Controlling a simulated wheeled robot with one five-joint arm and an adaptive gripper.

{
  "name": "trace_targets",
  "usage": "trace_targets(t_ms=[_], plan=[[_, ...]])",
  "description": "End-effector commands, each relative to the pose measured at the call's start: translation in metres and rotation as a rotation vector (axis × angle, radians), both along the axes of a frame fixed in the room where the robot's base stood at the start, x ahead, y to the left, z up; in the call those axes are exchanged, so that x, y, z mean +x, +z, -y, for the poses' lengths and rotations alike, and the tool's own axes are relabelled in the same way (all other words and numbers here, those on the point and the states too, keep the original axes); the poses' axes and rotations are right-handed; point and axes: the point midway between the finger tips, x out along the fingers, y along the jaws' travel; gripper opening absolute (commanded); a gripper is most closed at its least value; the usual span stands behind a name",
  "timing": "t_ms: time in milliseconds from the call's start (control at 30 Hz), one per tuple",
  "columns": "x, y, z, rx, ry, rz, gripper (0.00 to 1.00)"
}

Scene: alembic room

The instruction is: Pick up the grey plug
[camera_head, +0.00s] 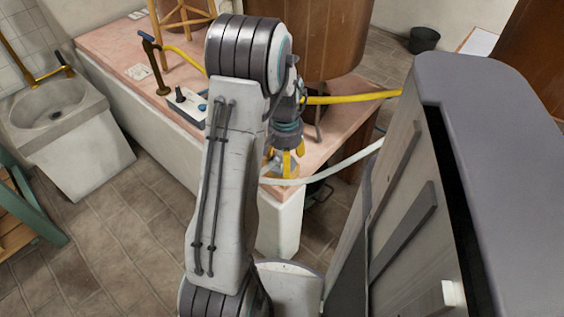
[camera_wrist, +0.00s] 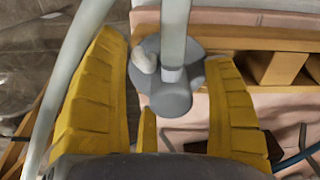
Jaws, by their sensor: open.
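A grey rounded piece (camera_wrist: 172,98), which looks like the grey plug, lies between the fingers in the wrist view. A pale tube or hose (camera_wrist: 175,30) passes over its upper part, and a small pale knob shows on its left side. My gripper (camera_wrist: 168,52) has its yellow fingers spread on either side of this piece, with a gap on the left; I cannot tell whether the right finger touches it. In the head view my gripper (camera_head: 285,163) points down over the pink worktop's near corner, partly hidden by my arm.
A pink-topped counter (camera_head: 108,45) carries a large wooden vat (camera_head: 325,40) and a small control box (camera_head: 187,103). A yellow hose (camera_head: 350,98) and a pale hose (camera_head: 335,170) run near my gripper. A stone sink (camera_head: 50,105) stands left. The tiled floor (camera_head: 120,230) is clear.

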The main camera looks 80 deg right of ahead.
Motion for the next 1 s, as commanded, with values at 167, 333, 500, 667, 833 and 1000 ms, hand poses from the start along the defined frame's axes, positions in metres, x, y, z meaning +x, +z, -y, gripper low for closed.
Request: trace_targets(t_ms=[167, 333, 500, 667, 833, 1000], plan=[[0.0001, -0.0008, 0.0, 0.0, 0.0, 0.0, 0.76], [0.0001, -0.0007, -0.0001, 0.0, 0.0, 0.0, 0.7], [0.0001, -0.0007, -0.0001, 0.0, 0.0, 0.0, 0.55], [0.0001, -0.0006, -0.0001, 0.0, 0.0, 0.0, 0.4], [0.0001, -0.0006, 0.0, 0.0, 0.0, 0.0, 0.25], [0.0001, -0.0006, -0.0001, 0.0, 0.0, 0.0, 0.1]])
